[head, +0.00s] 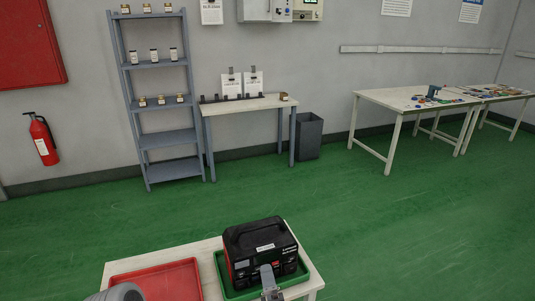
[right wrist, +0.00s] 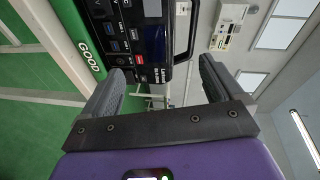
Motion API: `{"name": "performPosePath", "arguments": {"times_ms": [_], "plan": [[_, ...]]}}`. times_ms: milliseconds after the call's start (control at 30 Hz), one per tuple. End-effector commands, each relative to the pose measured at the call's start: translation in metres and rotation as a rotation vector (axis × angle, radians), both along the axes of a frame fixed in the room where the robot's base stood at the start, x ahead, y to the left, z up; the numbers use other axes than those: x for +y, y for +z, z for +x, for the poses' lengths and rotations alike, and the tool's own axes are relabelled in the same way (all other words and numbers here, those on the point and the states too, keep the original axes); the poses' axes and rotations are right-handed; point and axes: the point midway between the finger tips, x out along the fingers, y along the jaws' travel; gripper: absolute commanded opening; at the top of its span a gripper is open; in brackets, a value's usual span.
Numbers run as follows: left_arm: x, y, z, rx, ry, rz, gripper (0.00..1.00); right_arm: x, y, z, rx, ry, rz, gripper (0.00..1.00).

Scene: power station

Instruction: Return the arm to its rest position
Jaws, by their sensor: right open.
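The black power station (head: 262,250) with red trim stands upright in the green tray (head: 222,281) on the near white table. In the right wrist view, its front panel with buttons and a screen (right wrist: 130,32) fills the upper middle, turned sideways. The green tray's edge, marked "GOOD", also shows there (right wrist: 80,40). My right gripper (head: 270,279) is at the front of the power station in the head view. In the right wrist view its fingers (right wrist: 163,82) are spread wide, with nothing held between them.
A red tray (head: 158,281) lies left of the green tray on the near table (head: 211,245). Green floor (head: 400,230) is clear beyond it. A grey shelf (head: 165,137), a small table (head: 245,106), a bin (head: 309,137) and white tables (head: 400,99) stand along the back.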

Motion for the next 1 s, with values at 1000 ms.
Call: {"name": "performPosePath", "arguments": {"times_ms": [1000], "plan": [[0.000,0.086,0.000,0.000,0.000,0.000,0.00,-0.089,-0.272,-0.177,0.935,0.981,-0.650,0.94]]}}
